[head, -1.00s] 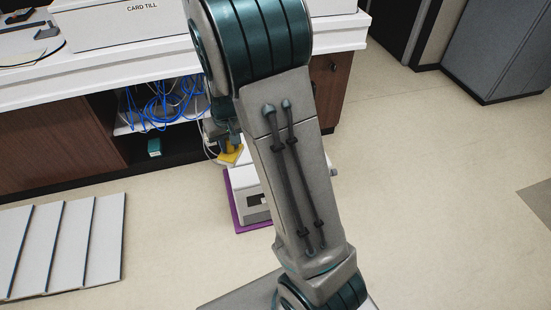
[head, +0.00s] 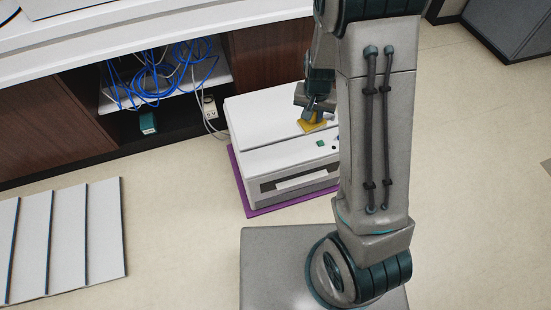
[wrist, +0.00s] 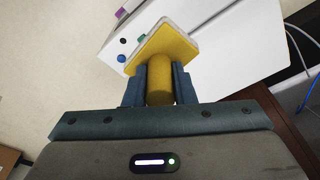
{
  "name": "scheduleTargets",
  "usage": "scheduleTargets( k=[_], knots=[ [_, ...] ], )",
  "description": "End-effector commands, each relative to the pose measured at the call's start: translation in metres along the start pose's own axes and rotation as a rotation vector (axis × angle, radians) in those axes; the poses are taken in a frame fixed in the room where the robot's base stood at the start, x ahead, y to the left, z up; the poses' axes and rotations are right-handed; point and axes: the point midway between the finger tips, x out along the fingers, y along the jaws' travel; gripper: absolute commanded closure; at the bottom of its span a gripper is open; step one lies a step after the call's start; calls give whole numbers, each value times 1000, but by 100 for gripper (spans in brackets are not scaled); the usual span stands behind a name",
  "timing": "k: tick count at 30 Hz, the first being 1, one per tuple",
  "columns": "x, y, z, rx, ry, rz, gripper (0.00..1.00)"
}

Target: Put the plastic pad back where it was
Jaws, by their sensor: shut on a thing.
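The yellow plastic pad (head: 311,125) is a flat plate with a round handle (wrist: 159,80). My gripper (head: 312,108) is shut on that handle, and in the wrist view its two dark fingers (wrist: 159,88) stand on either side of it. The plate (wrist: 165,42) points away from the fingers and has a pale edge. In the head view the pad is over the top of the white machine (head: 262,112), near its front buttons. I cannot tell whether it touches the machine. My arm hides the machine's right end.
The white machine stands on a purple mat (head: 240,186) on the floor. Behind it is a counter with an open shelf of blue cables (head: 150,80) and a socket (head: 209,107). Ribbed grey panels (head: 68,240) lie at the left. Floor between them is clear.

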Motion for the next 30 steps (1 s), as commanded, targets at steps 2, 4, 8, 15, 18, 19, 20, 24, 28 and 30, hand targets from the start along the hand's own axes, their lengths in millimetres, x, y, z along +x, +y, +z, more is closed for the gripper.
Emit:
scheduleTargets(
  k=[2, 4, 8, 15, 18, 19, 20, 24, 28, 30],
  knots=[
    [34, 3, 14, 77, -2, 15, 98],
    [46, 4, 21, 131, 3, 23, 98],
    [61, 0, 30, 179, 7, 30, 98],
    [89, -48, 44, 176, 8, 30, 98],
    [102, -71, 50, 177, 9, 30, 98],
    [106, -78, 51, 177, 9, 29, 98],
    [109, -84, 52, 177, 9, 29, 98],
    [119, -104, 58, 179, 9, 29, 98],
    [123, -111, 59, 182, 9, 29, 98],
    [128, -112, 60, 183, 8, 29, 98]
  ],
)
